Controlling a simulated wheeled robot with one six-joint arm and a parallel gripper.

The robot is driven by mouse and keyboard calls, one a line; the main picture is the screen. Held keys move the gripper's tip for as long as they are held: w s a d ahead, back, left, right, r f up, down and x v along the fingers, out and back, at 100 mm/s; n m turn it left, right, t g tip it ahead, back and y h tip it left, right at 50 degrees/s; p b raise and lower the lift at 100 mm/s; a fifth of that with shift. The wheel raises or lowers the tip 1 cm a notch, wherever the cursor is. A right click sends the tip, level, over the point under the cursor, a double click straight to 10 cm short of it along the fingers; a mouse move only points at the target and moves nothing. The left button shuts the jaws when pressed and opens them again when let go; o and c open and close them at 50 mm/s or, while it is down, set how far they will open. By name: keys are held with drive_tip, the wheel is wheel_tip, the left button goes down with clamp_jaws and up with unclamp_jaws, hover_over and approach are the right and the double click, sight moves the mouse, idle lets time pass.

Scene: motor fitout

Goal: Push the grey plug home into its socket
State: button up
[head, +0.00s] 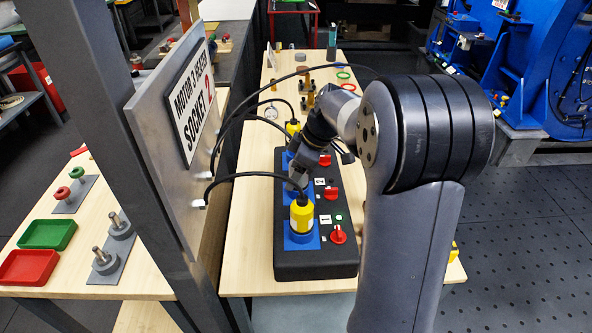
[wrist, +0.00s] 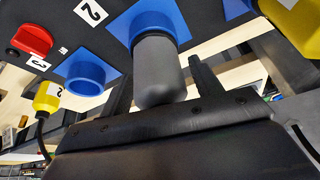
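The grey plug (wrist: 158,72) stands with its end in a blue socket collar (wrist: 150,22) on the dark box, in the middle of the wrist view. A dark band shows between its grey body and the collar; I cannot tell how deep it sits. The plug's rear end is close to the dark gripper body; contact is unclear. In the head view my gripper (head: 299,166) is over the box's middle and largely hides the plug (head: 297,181).
A yellow plug (head: 302,215) sits in the nearest socket. Another yellow plug (head: 293,127) is beyond my gripper. An empty blue collar (wrist: 85,76) is beside the grey plug's socket. Black cables arch from the sign panel (head: 180,130). Red knobs (head: 338,234) line the box's right side.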

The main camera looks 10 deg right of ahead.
drive_tip(key=shift+o, duration=0.6)
drive_tip(key=v, duration=1)
drive_tip(key=shift+r, duration=0.4)
idle(0.3)
